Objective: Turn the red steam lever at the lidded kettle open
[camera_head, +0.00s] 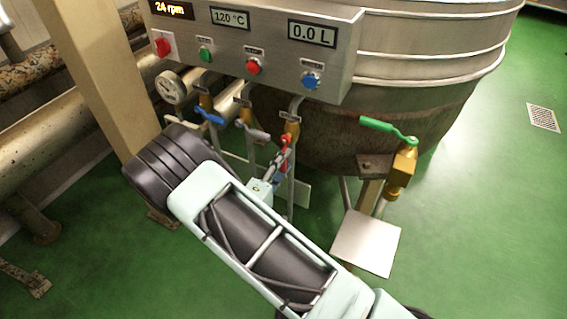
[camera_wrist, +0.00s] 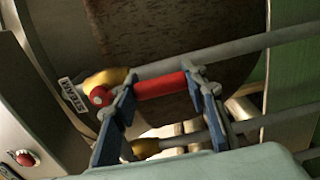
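The kettle (camera_head: 400,110) is a large metal vessel; its top is out of view. The red steam lever (camera_head: 284,167) hangs below a brass valve (camera_head: 292,128) under the control panel, partly hidden by my gripper (camera_head: 276,172). In the wrist view the red lever (camera_wrist: 160,86) runs from its hub at the brass valve (camera_wrist: 106,78), beside a STEAM label (camera_wrist: 73,95), across to the right fingertip. My gripper (camera_wrist: 160,100) has its blue fingers wide apart, with the lever lying lengthwise across the gap. Whether the fingertips touch it is unclear.
A blue lever (camera_head: 209,116) and a grey lever (camera_head: 254,131) sit left of the red one, close by. A green lever (camera_head: 388,130) is at the right. The control panel (camera_head: 270,55) overhangs above; a tan post (camera_head: 95,70) stands left. Green floor is clear at right.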

